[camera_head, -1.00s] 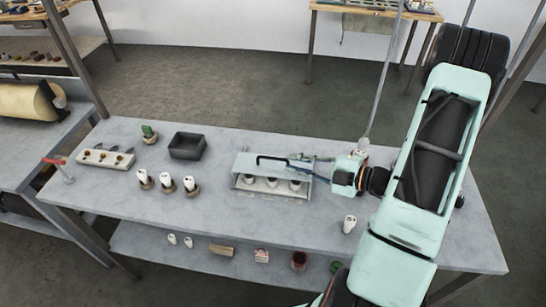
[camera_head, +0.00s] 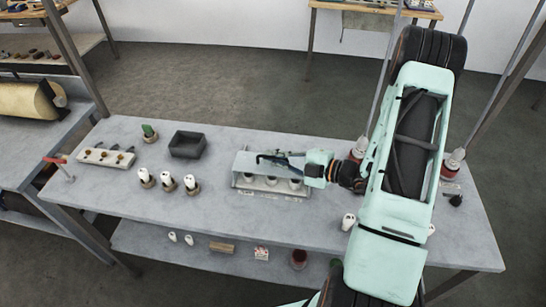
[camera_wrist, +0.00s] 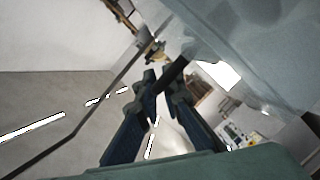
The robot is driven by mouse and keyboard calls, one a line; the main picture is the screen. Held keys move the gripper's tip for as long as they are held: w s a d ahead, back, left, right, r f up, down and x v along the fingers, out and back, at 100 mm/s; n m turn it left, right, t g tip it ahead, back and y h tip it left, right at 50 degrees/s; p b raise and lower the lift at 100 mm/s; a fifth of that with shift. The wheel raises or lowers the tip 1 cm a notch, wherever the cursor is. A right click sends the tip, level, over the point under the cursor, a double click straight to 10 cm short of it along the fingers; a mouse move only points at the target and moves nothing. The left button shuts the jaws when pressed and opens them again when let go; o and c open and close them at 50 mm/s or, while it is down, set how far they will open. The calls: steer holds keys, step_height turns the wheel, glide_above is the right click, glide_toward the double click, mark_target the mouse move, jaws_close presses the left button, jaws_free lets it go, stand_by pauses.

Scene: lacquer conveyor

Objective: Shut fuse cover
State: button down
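The fuse cover (camera_head: 243,164) is a pale, see-through panel over a low box on the grey bench. Several white fuses (camera_head: 271,181) show in the open front beneath it, so the cover looks raised. A black bar handle runs along the cover; in the wrist view the dark handle (camera_wrist: 176,70) passes between my fingertips. My gripper (camera_head: 283,157) is over the cover's right half, coming in from the right. It also shows in the wrist view (camera_wrist: 160,82), with its fingers drawn together on the handle. Its fingers hide part of the handle in the head view.
Left of the box stand several white-topped fuses (camera_head: 168,181), a dark open tray (camera_head: 188,145) and a pale block with pegs (camera_head: 105,157). A single white piece (camera_head: 348,221) stands near the front right. Bare bench lies in front of the box.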

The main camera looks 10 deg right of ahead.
stand_by(0.3)
steer(key=shift+s+a+r+p, duration=0.1)
steer(key=shift+s+a+p, duration=0.05)
steer(key=shift+s+p, duration=0.25)
steer(key=c, duration=2.4)
jaws_free()
steer(key=shift+s, duration=0.1)
steer(key=v, duration=1.2)
